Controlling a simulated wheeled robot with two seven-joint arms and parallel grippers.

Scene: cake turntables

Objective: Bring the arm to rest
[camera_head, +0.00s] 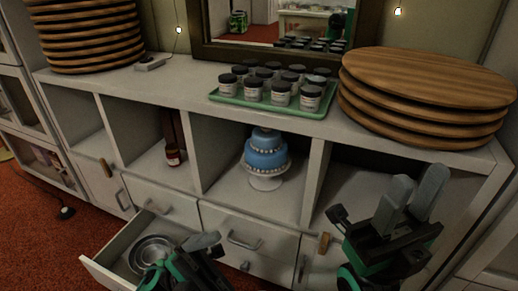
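My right gripper (419,178) is at the lower right, in front of the cabinet's right end. Its two grey fingers point up with a gap between them and nothing in it. My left gripper (210,245) is low at the bottom centre, beside the open drawer (108,266). Its fingers are seen nearly edge-on, so their opening is unclear. I see nothing held in it. Most of both arms is out of the picture.
A white cabinet (170,90) has open shelves with a blue tiered cake (266,155) and a brown bottle (173,155). The drawer holds metal bowls (150,252). On top are a green tray (270,103) of jars and stacked wooden boards (425,80). Red carpet lies left.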

